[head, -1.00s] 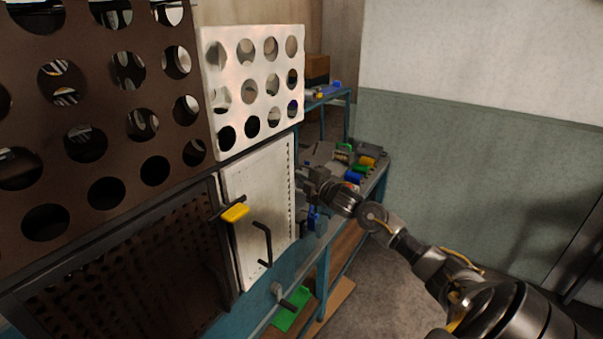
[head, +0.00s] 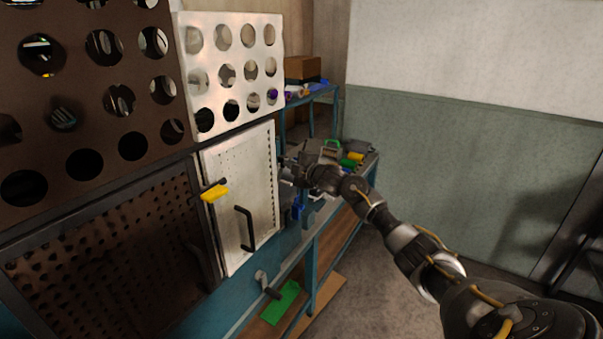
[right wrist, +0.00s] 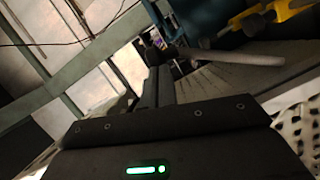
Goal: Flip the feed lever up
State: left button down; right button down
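My right gripper (head: 292,164) is past the right edge of the white perforated door, at the machine's far side. In the right wrist view its two dark fingers (right wrist: 159,84) lie close together and look shut, with nothing seen between them. A pale grey rod (right wrist: 240,58) with a dark end (right wrist: 168,54) lies just beyond the fingertips and may be the feed lever; I cannot tell whether they touch. In the head view this spot is too small and dark to make out. My left gripper is out of view.
The white door (head: 262,190) carries a yellow latch (head: 214,193) and a black handle (head: 245,228). A blue-framed bench (head: 335,205) with coloured bins (head: 351,159) stands behind my right arm. A green plate (head: 282,302) lies low. Floor to the right is open.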

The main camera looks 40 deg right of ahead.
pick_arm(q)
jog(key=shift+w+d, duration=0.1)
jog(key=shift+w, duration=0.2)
pick_arm(e)
jog(key=shift+w+d+f+m, duration=0.25)
jog(key=shift+d+m, duration=0.15)
jog(key=shift+d, duration=0.1)
jog(key=shift+w+d+f+m, duration=0.15)
jog(key=shift+d+f+m, duration=0.05)
jog(key=shift+d+m, duration=0.25)
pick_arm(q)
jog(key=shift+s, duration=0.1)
pick_arm(e)
jog(key=shift+a+r+g+y, duration=0.1)
jog(key=shift+g+y, duration=0.2)
